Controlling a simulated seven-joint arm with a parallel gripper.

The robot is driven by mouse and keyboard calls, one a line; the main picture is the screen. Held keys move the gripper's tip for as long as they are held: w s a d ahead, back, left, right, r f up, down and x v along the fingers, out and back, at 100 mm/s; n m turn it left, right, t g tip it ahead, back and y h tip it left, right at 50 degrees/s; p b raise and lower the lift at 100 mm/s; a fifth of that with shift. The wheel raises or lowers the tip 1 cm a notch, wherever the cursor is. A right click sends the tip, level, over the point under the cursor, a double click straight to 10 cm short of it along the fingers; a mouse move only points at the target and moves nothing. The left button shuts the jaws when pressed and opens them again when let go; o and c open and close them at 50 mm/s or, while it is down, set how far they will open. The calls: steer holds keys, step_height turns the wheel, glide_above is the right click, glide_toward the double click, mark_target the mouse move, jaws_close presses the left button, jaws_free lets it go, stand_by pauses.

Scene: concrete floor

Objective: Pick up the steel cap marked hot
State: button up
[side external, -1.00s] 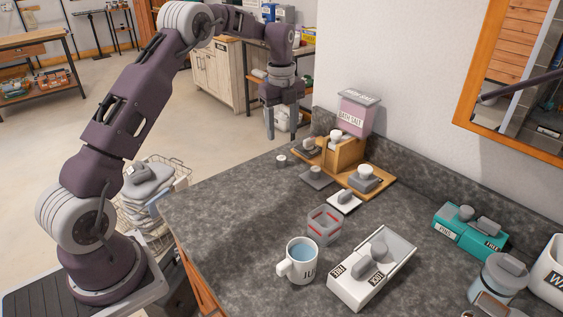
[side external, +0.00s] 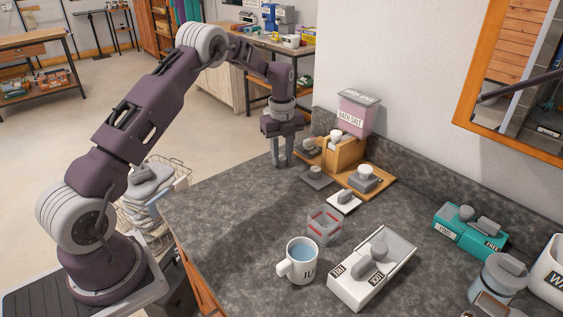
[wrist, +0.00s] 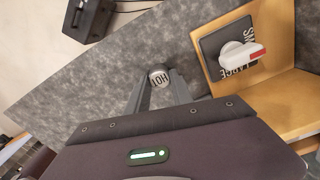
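The steel cap marked HOT (wrist: 159,76) is a small round grey piece with dark lettering. In the wrist view it sits between my two fingertips, which touch its sides. My gripper (side external: 282,160) points down at the back left edge of the grey counter in the side view, with its fingers drawn in around the cap. It also shows in the wrist view (wrist: 158,80), shut on the cap. In the side view the fingers mostly hide the cap, and I cannot tell whether it is clear of the counter.
A wooden board (wrist: 209,70) with a white-knobbed dark plate (wrist: 229,52) lies just right of the gripper. A dark square plate (side external: 317,178), bath salt box (side external: 357,113), mug (side external: 300,262) and white caddy (side external: 385,266) stand farther off. The counter's front left is clear.

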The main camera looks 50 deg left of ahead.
jaws_close()
steer(key=shift+r, duration=0.1)
